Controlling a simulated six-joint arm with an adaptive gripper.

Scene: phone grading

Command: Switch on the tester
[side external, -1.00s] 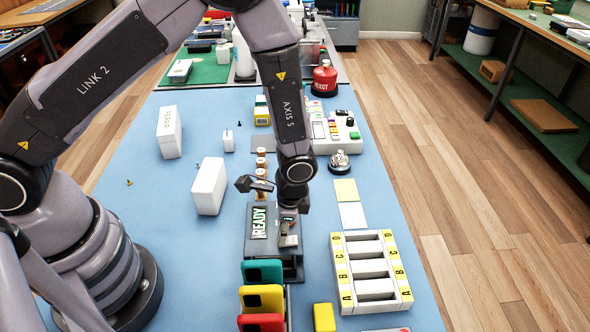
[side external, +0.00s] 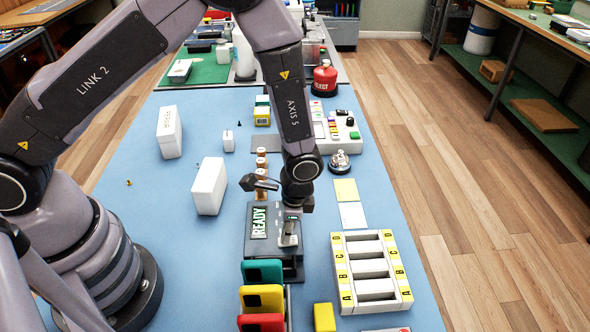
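The tester, which I take to be the dark grey box (side external: 259,249), stands on the blue mat in the middle of the side external view. Its display (side external: 259,222) reads READY. My gripper (side external: 291,216) is over the right part of the box, pointing down. A pale upright lever-like piece (side external: 289,236) with a small green mark at its top shows just below my gripper. I cannot tell whether my gripper touches it. The fingers are small and partly hidden by my wrist, so their opening is unclear.
Teal, yellow and red phones (side external: 262,297) stand in a row in front of the box. A white rack lettered A to D (side external: 372,305) is at its right. A white box (side external: 209,187) stands at its left. A bell (side external: 339,163) and a control panel (side external: 343,133) are behind.

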